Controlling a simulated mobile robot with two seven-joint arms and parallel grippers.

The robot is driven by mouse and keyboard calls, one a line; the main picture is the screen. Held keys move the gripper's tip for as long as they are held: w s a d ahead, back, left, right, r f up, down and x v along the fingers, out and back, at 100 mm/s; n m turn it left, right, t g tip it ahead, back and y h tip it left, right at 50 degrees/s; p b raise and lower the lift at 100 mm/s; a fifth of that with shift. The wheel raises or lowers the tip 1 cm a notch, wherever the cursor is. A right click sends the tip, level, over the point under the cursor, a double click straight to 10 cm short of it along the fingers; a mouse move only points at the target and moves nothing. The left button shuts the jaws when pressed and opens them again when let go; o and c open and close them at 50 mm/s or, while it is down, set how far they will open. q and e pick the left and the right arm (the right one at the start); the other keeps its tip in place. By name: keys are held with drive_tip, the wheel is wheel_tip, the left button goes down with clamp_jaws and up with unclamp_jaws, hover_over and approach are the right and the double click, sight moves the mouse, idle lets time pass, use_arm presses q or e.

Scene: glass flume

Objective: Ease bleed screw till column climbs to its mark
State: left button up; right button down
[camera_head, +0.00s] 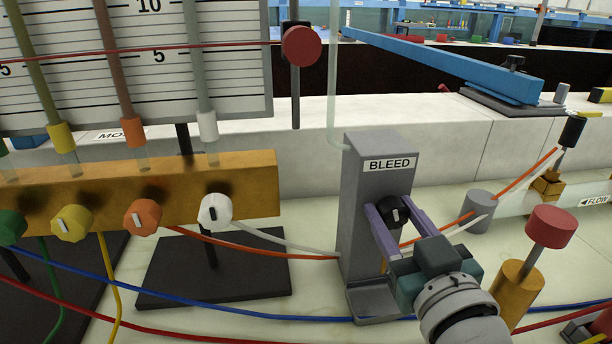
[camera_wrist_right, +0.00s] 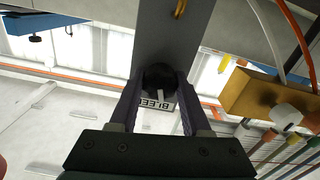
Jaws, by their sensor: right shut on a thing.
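The grey bleed block (camera_head: 370,215), labelled BLEED, stands upright right of the manifold. Its black bleed screw (camera_head: 395,214) sits on the front face. My right gripper (camera_head: 396,217) has its two purple fingers closed on either side of the screw. The right wrist view shows the same dark screw (camera_wrist_right: 159,78) between the fingertips. Several tubes rise in front of the scale board (camera_head: 240,70), including a pale one (camera_head: 205,60) with a white collar. A red line crosses the board to a red disc (camera_head: 301,46). The liquid level in the pale tube is too unclear to read. My left gripper is out of view.
Coloured hoses run over the bench. A red-topped brass post (camera_head: 551,227) stands right of my right wrist. A blue bar (camera_head: 445,65) lies behind on a pale ledge.

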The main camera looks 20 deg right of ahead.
drive_tip(key=m, duration=0.4)
drive_tip(key=shift+p, duration=0.35)
drive_tip(key=shift+c, duration=1.9)
unclamp_jaws()
drive_tip(key=v, duration=1)
drive_tip(key=shift+p, duration=0.3)
